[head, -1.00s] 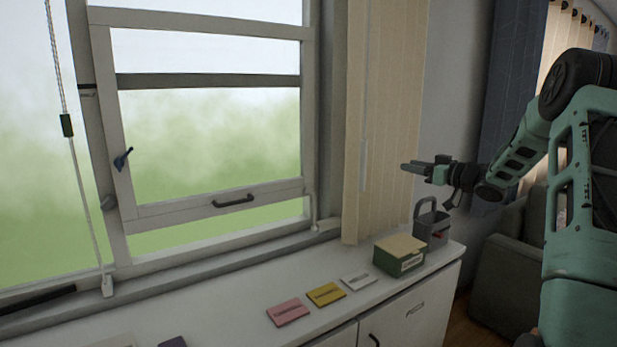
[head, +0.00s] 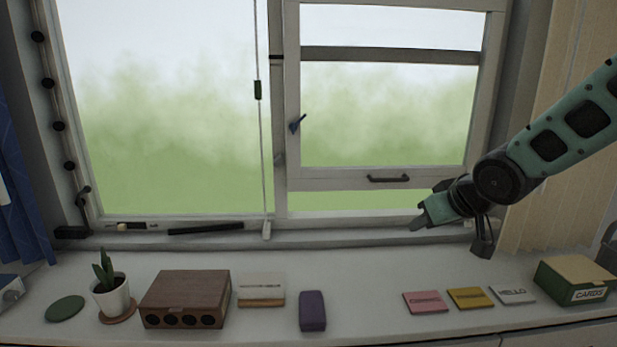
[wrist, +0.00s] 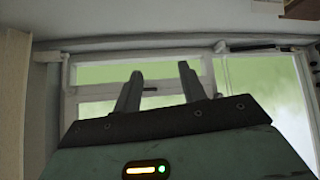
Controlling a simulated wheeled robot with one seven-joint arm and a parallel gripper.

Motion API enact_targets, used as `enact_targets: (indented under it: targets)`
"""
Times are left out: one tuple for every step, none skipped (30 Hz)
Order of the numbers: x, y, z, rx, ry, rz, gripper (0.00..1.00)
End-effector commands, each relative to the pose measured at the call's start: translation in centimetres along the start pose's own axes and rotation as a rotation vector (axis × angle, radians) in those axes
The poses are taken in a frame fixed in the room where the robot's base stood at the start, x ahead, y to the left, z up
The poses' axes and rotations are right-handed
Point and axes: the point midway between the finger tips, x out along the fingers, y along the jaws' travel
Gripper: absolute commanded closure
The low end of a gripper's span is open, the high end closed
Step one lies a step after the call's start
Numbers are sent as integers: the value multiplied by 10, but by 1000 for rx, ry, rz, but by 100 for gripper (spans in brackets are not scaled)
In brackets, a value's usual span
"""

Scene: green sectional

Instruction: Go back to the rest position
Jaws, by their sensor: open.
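My gripper (head: 424,219) is in front of the lower right part of the window, above the white counter (head: 370,272). Its jaws point left and it holds nothing. In the wrist view my gripper (wrist: 160,85) shows two separate fingers with an empty gap between them. Beyond the fingers the window appears upside down. My arm reaches in from the right edge of the head view.
Pink (head: 425,302), yellow (head: 470,298) and white (head: 512,295) cards lie below my gripper. A green cards box (head: 572,294) stands at right. A purple block (head: 312,310), a brown box (head: 186,299) and a potted plant (head: 111,295) stand left. The window handle (head: 388,178) is near my gripper.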

Motion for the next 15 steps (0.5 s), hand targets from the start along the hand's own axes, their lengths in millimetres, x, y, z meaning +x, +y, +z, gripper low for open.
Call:
enact_targets:
  targets:
    - [-9, -34, 18, -34, -66, -26, 59]
    - [-16, -51, 31, -50, -109, -39, 59]
    - [-25, -72, 49, -73, -168, -56, 59]
    - [-32, -87, 62, -92, -212, -70, 59]
    - [-41, -102, 77, -110, -256, -84, 59]
    - [-53, -119, 96, -136, -315, -103, 59]
    - [-62, -131, 111, -156, -357, -117, 59]
    - [-72, -142, 125, -175, -398, -132, 59]
    - [-85, -155, 144, -201, -452, -150, 59]
    - [-95, -163, 156, -218, -488, -164, 59]
    - [-104, -170, 169, -236, -524, -176, 59]
    - [-115, -178, 184, -256, -566, -191, 59]
    - [-122, -182, 194, -271, -594, -201, 59]
    - [-129, -186, 202, -283, -618, -210, 59]
    - [-137, -190, 212, -296, -647, -221, 59]
